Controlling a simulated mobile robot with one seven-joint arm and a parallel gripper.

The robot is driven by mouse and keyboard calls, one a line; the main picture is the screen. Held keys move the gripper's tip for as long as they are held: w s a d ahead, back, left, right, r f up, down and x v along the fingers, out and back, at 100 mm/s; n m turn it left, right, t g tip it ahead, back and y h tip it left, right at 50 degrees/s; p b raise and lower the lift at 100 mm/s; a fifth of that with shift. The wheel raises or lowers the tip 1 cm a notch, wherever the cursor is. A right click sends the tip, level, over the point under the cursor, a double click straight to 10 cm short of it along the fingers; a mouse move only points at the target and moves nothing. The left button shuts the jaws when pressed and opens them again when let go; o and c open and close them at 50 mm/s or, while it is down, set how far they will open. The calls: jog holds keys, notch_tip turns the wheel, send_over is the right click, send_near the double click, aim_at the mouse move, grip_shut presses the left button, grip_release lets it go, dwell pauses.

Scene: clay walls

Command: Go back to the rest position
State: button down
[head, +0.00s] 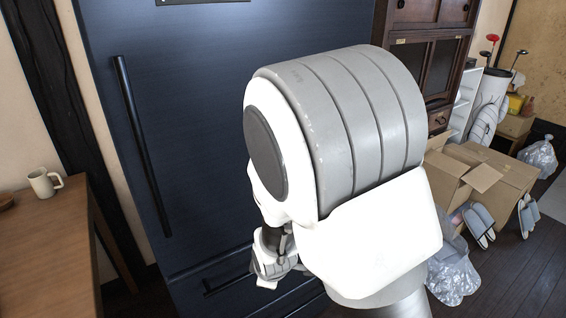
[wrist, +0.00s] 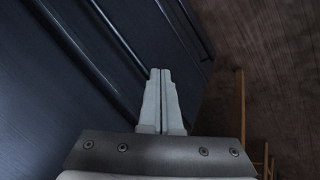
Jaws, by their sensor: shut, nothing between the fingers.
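In the wrist view my gripper (wrist: 160,74) points away from the camera with its two pale fingers together and nothing between them. It is beside the dark blue fridge front (wrist: 60,110), with wood floor to the right. In the head view my own arm fills the middle, and the wrist hangs low in front of the fridge (head: 190,90). The fingertips are hidden behind my arm there. I cannot tell the exact gap between the gripper and the fridge.
A wooden table (head: 45,235) with a cream mug (head: 45,183) stands at the left. Cardboard boxes (head: 500,180), slippers (head: 478,224) and clear plastic bags (head: 453,272) lie at the right. A dark wood cabinet (head: 428,50) stands behind. Dark floor (head: 510,275) shows at the lower right.

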jog(key=s+d+r+m, duration=0.2)
jog(key=d+r+m, duration=0.35)
jog(key=r, duration=0.55)
jog(key=s+d+r+m+h, duration=0.1)
jog(key=s+d+r+m, duration=1)
jog(key=s+r, duration=0.35)
notch_tip(320, 180, up, 20)
jog(key=s+d+p, duration=0.1)
jog(key=p, duration=2)
jog(key=shift+s+d+r+n, duration=0.1)
jog(key=shift+n, duration=0.15)
